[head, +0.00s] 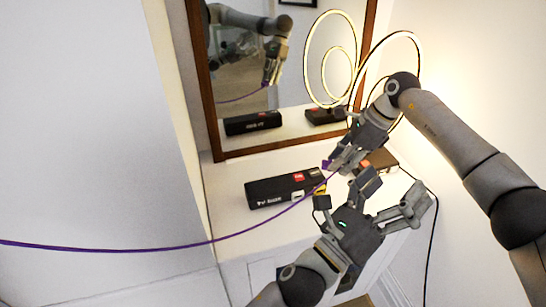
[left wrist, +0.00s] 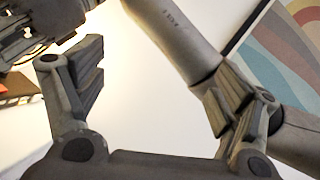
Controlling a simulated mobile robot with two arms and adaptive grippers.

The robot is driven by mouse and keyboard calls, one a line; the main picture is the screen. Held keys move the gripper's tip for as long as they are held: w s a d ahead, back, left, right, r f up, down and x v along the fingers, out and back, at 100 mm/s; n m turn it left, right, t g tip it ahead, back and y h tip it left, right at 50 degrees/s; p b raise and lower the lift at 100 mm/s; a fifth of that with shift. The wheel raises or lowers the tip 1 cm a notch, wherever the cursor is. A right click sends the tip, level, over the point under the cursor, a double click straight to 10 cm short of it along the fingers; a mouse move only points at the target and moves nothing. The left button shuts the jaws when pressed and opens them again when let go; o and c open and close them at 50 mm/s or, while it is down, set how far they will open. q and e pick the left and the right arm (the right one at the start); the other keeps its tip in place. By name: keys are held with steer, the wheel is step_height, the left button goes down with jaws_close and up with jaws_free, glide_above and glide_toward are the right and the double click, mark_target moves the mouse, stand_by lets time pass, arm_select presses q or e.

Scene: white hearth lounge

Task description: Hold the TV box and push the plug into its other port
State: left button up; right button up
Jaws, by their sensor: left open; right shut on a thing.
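The black TV box (head: 270,191) lies on the white cabinet top, with red and pale labels on its upper side and a small yellow-orange patch at its right end. My right gripper (head: 335,166) is shut on the purple plug (head: 327,164), above and near the box's right end. A purple cable (head: 150,248) runs from there to the left. The ports cannot be made out. My left gripper (head: 390,192) is open and empty, right of the box and in front of my right gripper. Its spread fingers also show in the left wrist view (left wrist: 158,88).
A wood-framed mirror (head: 217,120) behind the cabinet reflects the box and my arm. A glowing ring lamp (head: 418,60) and a brown box (head: 383,158) stand at the back right. A black cord (head: 432,235) hangs at the right. The cabinet top (head: 225,215) is clear in front of the box.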

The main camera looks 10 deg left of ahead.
arm_select(q)
steer(key=w+d+r+h, duration=0.2)
steer(key=w+r, duration=0.1)
steer(key=r, duration=0.7)
steer(key=w+d+r+h, duration=0.1)
steer(key=w+r+h, duration=0.1)
steer(key=r, duration=0.9)
steer(key=w+a+f+n+t+y, duration=0.2)
steer(key=w+a+n+y, duration=0.55)
steer(key=w, duration=0.25)
steer(key=w+a+f+n+t+y, duration=0.1)
steer(key=w+a+f+n+y, duration=0.2)
steer(key=w+a+n+y, duration=0.5)
steer(key=w+a+f+n+g+y, duration=0.5)
steer(key=w+a+f+n+y, duration=0.15)
steer(key=f, duration=0.35)
steer(key=n+g+h, duration=0.3)
steer(key=n+g, duration=0.1)
steer(key=g, duration=1.1)
glide_above(273, 185)
step_height(273, 185, down, 21)
steer(key=shift+r, duration=0.15)
step_height(273, 185, down, 11)
steer(key=shift+f, duration=0.1)
steer(key=shift+c, duration=0.3)
